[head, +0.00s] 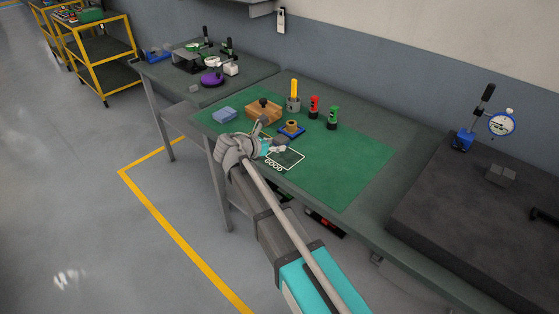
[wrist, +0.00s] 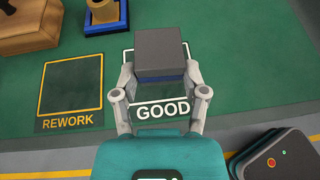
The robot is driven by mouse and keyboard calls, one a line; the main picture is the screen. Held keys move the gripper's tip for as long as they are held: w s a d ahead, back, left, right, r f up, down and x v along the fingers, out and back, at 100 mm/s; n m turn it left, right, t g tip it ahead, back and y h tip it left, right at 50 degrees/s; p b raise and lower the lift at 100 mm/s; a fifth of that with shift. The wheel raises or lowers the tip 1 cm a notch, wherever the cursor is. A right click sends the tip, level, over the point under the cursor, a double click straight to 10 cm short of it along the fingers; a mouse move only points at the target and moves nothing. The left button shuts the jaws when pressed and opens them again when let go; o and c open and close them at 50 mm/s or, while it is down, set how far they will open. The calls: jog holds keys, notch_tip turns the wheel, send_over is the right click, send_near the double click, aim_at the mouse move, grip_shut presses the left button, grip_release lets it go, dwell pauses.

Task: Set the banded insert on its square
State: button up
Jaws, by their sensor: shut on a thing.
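My gripper (wrist: 160,78) is shut on a grey block (wrist: 160,50) with a dark blue band along its near lower side, seemingly the banded insert. The block is held between both fingers over the white-outlined GOOD square (wrist: 164,110) and covers much of it. I cannot tell how far it is above the mat. The yellow-outlined REWORK square (wrist: 72,84) lies empty to the left. In the head view my gripper (head: 272,146) is beside the GOOD square (head: 286,159), and the block is not clearly visible.
The right side of the green mat (head: 360,160) is clear.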

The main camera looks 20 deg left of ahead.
aim_at(280, 160)
jog(key=shift+w+d+f+b, duration=0.25)
jog(key=shift+w+f+b, duration=0.5)
jog(key=shift+f, duration=0.25)
jog(key=shift+w, duration=0.1)
jog(key=shift+w+d+f+b, duration=0.1)
jog(key=shift+w+f+b, duration=0.2)
jog(key=shift+f+b, duration=1.65)
jog(key=shift+f, duration=0.05)
jog(key=o, duration=1.2)
jog(key=shift+f, duration=0.1)
jog(key=shift+c, duration=0.2)
jog(key=shift+r, duration=0.2)
